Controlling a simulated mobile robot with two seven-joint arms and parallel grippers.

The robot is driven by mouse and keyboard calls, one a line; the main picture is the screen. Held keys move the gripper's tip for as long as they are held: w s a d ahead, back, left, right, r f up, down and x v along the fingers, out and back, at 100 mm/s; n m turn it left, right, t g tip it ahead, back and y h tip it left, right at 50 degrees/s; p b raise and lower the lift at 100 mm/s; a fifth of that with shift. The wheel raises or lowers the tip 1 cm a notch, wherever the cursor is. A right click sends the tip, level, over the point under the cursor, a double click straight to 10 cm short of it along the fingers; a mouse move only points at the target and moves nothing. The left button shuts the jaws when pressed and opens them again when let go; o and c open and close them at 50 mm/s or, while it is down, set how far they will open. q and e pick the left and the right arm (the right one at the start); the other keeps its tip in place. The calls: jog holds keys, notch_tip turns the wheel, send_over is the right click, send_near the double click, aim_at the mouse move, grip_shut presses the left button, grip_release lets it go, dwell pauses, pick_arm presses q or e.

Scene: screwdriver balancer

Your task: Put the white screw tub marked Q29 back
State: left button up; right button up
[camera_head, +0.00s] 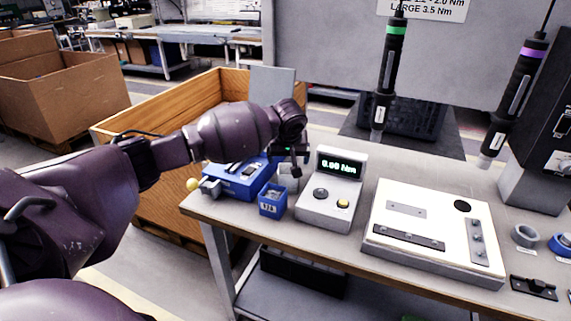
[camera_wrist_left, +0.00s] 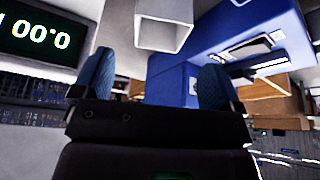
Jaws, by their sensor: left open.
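A small white square tub (camera_head: 287,183) stands on the bench between the blue case and the torque display, partly hidden by my left gripper. In the left wrist view the white tub (camera_wrist_left: 165,10) shows its open square end, beyond my fingertips and apart from them. No Q29 mark is legible. My left gripper (camera_head: 298,169) is over the tub in the head view. In the left wrist view my left gripper (camera_wrist_left: 155,75) has its two blue-padded fingers spread, with nothing between them. My right gripper is not in view.
A blue tub (camera_head: 272,203) with a label stands in front of the white one. The blue case (camera_head: 237,187) is left of it, the torque display unit (camera_head: 333,205) right. A white fixture board (camera_head: 430,228) lies further right. Two screwdrivers (camera_head: 386,80) (camera_head: 512,100) hang above.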

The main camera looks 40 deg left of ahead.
pick_arm(q)
jog(key=shift+p+v, duration=0.35)
jog(key=shift+v, duration=1.25)
